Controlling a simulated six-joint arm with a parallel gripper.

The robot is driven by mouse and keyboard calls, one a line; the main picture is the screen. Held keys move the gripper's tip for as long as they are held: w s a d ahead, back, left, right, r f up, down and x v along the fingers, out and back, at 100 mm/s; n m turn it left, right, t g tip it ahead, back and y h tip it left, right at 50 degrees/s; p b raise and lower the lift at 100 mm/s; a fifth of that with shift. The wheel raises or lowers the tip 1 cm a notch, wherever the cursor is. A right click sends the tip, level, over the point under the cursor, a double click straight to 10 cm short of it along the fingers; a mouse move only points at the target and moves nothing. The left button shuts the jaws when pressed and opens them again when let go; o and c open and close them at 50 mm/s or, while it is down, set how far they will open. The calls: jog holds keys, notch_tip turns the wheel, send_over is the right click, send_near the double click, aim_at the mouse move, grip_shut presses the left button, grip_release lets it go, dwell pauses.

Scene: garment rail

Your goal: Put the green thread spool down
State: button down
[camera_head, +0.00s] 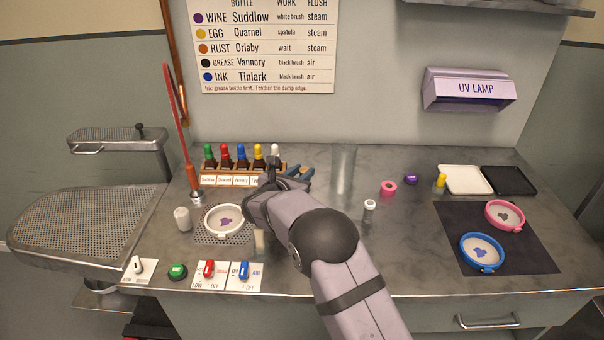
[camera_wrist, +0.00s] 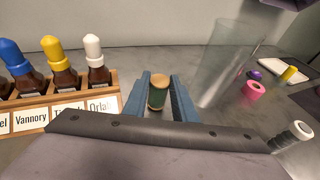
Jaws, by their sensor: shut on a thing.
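The green thread spool (camera_wrist: 157,95) has a tan top end and stands roughly upright between the two blue fingers of my gripper (camera_wrist: 159,84) in the wrist view. My gripper is shut on it. In the head view my gripper (camera_head: 299,171) is over the back of the steel counter (camera_head: 330,255), just right of the bottle rack. The spool cannot be made out there. Whether its lower end touches the counter cannot be told.
The bottle rack (camera_head: 230,178) stands close on the left, a clear cylinder (camera_head: 343,168) close on the right. A dark mat (camera_head: 495,262) carries two hoops.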

jog(key=shift+f+b, duration=0.3)
jog(key=shift+s, duration=0.1)
jog(key=c, duration=1.5)
grip_release()
jog(key=shift+f, duration=0.1)
jog(key=shift+o, duration=0.2)
jog(key=shift+r+p, duration=0.75)
jog(key=shift+p, duration=0.35)
jog(key=b+v, duration=0.4)
jog(key=v, duration=0.8)
jog(key=shift+a, duration=0.1)
